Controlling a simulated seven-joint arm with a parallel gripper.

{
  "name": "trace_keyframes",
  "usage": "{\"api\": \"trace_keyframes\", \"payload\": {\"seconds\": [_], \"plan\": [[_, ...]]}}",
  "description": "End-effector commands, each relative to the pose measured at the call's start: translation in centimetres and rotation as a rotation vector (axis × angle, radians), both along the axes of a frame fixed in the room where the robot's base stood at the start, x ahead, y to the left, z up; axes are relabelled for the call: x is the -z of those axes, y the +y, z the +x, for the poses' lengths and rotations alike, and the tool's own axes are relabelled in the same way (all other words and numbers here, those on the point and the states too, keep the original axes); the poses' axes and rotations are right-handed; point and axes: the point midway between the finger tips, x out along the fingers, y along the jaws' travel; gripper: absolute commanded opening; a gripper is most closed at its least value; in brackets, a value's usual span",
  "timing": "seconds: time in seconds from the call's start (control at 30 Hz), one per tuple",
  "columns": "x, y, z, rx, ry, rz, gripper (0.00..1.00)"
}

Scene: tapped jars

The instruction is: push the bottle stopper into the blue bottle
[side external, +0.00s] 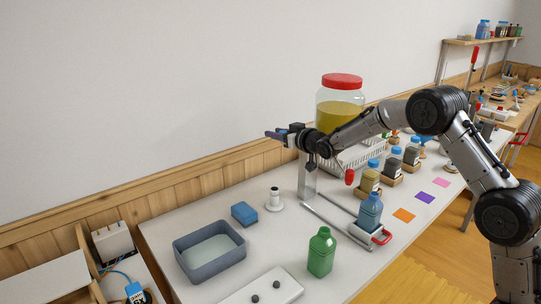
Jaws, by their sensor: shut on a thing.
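The blue bottle (370,213) stands upright on the table, at the front end of a metal stand beside a red-handled part. My gripper (274,135) is high above the table, to the upper left of the bottle in the picture and well apart from it. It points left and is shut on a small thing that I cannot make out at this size. Whether the bottle's mouth is open is too small to tell.
A green bottle (321,254) stands left of the blue one. A grey basin (209,268), a blue sponge (244,213) and a white holder (274,205) are farther left.

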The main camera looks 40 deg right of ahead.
Motion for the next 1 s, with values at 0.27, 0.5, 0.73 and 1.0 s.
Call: {"api": "trace_keyframes", "payload": {"seconds": [0.27, 0.5, 0.73, 1.0], "plan": [[-10.6, -0.5, -5.7, 0.052, -0.007, 0.0, 0.0], [-17.5, -1.3, -12.9, 0.126, -0.003, 0.003, 0.0], [-19.0, -2.7, -17.1, 0.194, 0.001, 0.003, 0.0], [-16.2, -6.9, -22.2, 0.344, 0.009, 0.001, 0.0]]}}
